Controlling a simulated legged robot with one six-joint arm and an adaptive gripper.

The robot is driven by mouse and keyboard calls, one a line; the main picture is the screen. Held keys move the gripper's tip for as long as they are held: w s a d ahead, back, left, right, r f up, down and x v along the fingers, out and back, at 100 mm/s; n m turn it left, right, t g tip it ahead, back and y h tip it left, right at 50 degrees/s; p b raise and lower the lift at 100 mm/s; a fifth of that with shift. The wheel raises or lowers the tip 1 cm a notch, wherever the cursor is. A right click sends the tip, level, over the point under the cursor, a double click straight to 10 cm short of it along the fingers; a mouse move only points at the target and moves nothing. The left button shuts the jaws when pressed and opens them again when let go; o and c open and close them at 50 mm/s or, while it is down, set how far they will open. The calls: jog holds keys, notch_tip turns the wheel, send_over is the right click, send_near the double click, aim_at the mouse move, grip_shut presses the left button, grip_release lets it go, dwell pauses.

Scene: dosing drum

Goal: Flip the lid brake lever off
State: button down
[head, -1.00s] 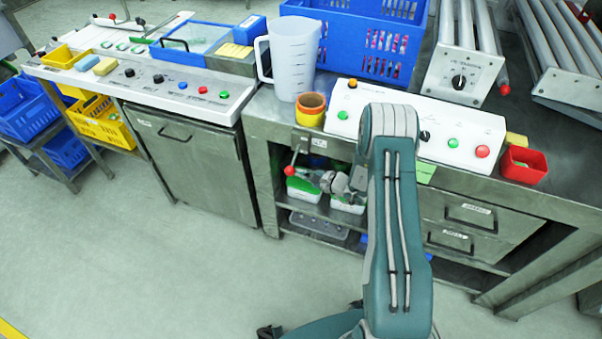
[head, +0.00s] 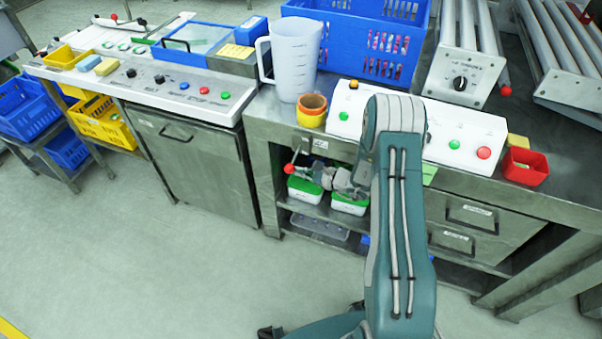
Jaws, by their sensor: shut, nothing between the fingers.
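The lever with a red ball knob (head: 289,169) sticks out at the front of the bench, below its top, left of my arm. Its thin rod rises from the knob toward the bench front; I cannot tell its exact setting. My gripper (head: 309,173), grey and small in this view, is just right of the knob, above the green-lidded tubs. It looks shut and empty. I cannot tell whether it touches the lever. My teal arm hides part of the bench front and the gripper's wrist.
White tubs with green lids (head: 304,190) stand on the shelf below. The floor in front is clear.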

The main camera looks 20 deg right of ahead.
notch_tip(320, 180, up, 4)
jog(key=m, duration=0.2)
jog(key=m+g, duration=0.1)
jog(key=shift+s+a+f+y, duration=0.1)
jog(key=shift+f+y, duration=0.15)
jog(key=shift+y, duration=0.15)
jog(key=shift+r, duration=1.05)
send_near(292, 164)
jog(key=shift+m, duration=0.3)
jog(key=d, duration=0.1)
jog(key=s+d, duration=0.2)
jog(key=d, duration=0.1)
jog(key=shift+s+f, duration=0.15)
jog(key=shift+f, duration=0.25)
jog(key=shift+a, duration=0.15)
